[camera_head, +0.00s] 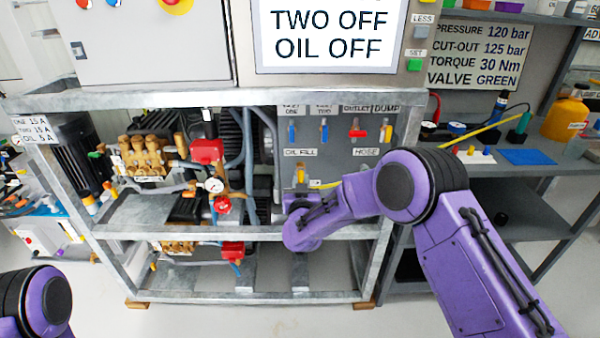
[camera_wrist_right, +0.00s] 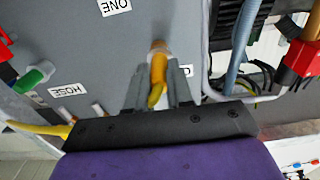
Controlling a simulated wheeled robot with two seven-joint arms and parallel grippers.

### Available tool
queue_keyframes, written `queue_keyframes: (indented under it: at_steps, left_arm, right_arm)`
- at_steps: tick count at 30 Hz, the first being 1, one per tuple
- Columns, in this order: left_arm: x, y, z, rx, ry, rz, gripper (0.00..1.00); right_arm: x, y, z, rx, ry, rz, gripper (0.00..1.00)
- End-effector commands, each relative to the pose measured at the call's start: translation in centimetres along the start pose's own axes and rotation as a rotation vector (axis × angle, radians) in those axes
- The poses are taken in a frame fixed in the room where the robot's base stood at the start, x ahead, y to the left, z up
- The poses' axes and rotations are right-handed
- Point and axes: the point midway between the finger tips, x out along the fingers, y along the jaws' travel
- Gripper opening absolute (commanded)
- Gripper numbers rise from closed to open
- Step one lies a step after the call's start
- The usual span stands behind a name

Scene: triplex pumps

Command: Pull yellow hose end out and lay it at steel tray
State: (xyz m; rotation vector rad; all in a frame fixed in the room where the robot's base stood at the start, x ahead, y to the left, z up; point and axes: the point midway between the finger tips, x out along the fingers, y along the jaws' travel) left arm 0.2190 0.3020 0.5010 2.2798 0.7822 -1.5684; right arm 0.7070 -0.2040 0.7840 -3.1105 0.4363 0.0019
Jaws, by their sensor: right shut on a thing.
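The yellow hose end (camera_wrist_right: 157,72) sits between the two grey fingers of my right gripper (camera_wrist_right: 160,90), which is shut on it. Its tip meets an orange-brown fitting (camera_wrist_right: 158,46) on the grey panel; the exact join is hard to see. In the head view the hose end (camera_head: 300,173) is upright below the OIL FILL label, with my purple right wrist just under it. More yellow hose (camera_wrist_right: 38,128) shows at the left of the wrist view, below the HOSE label. I cannot pick out the steel tray with certainty. My left gripper is out of view; only part of that arm shows.
The galvanised frame (camera_head: 250,233) surrounds the pumps, with a rail below my right wrist. A red valve box (camera_head: 207,151) and a gauge (camera_head: 215,185) stand left. The bench at right carries a blue mat (camera_head: 527,157) and a yellow container (camera_head: 566,117).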

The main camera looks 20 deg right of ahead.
Motion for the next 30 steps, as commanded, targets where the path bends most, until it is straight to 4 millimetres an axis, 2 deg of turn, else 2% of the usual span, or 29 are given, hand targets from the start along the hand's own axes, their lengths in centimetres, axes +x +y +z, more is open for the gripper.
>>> queue_keyframes:
  at_steps: [30]
  left_arm:
    - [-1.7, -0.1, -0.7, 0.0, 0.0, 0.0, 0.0]
  right_arm:
    - [-3.6, 0.0, -0.2, 0.0, 0.002, 0.0, 0.0]
